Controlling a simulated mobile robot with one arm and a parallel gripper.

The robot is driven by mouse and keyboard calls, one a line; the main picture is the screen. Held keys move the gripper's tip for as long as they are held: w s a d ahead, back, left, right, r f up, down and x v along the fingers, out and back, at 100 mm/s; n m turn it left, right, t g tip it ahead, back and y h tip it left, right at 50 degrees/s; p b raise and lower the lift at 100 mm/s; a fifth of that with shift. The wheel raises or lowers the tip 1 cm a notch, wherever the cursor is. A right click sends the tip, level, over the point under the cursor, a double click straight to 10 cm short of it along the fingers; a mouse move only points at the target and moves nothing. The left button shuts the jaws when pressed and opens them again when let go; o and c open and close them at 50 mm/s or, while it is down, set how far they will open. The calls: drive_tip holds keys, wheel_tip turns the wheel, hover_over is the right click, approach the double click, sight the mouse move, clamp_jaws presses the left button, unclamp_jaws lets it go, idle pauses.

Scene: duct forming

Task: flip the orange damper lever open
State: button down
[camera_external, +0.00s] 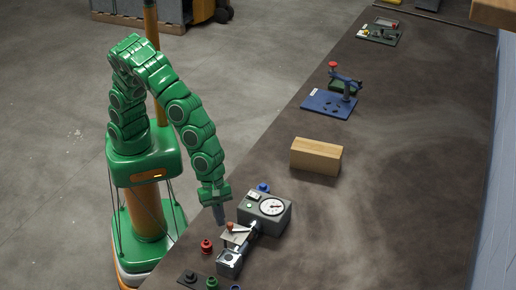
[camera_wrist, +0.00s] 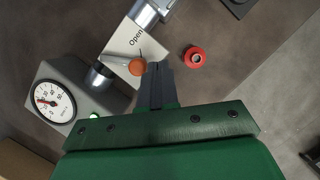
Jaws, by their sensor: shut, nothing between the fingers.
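The orange damper lever knob (camera_external: 231,226) sits over a pale plate between the grey gauge box (camera_external: 281,213) and a metal duct piece (camera_external: 229,262). In the wrist view the orange knob (camera_wrist: 138,67) is close to the plate's printed word "Open" (camera_wrist: 136,38). My gripper (camera_external: 219,219) points down just left of the lever. In the wrist view my gripper (camera_wrist: 158,68) is shut and empty, its fingertips just right of the knob. I cannot tell whether they touch.
A red knob (camera_wrist: 194,57) stands on the dark bench (camera_external: 345,235) beside my fingers. A wooden block (camera_external: 316,156) and a blue fixture (camera_external: 329,104) lie farther along. The bench right of the gauge box is clear.

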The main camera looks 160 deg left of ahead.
drive_tip(key=s+d+r, duration=0.3)
drive_tip(key=r, duration=0.6)
drive_tip(key=shift+s+r, duration=0.2)
drive_tip(key=shift+s, duration=0.1)
drive_tip(key=s+d+f+m+y, duration=0.1)
drive_tip(key=s+m+y, duration=0.4)
drive_tip(key=m, duration=1.2)
drive_tip(key=shift+s+d+f+m, duration=0.3)
drive_tip(key=shift+s+f, duration=0.15)
drive_tip(key=shift+f, duration=0.3)
drive_tip(key=shift+a, duration=0.1)
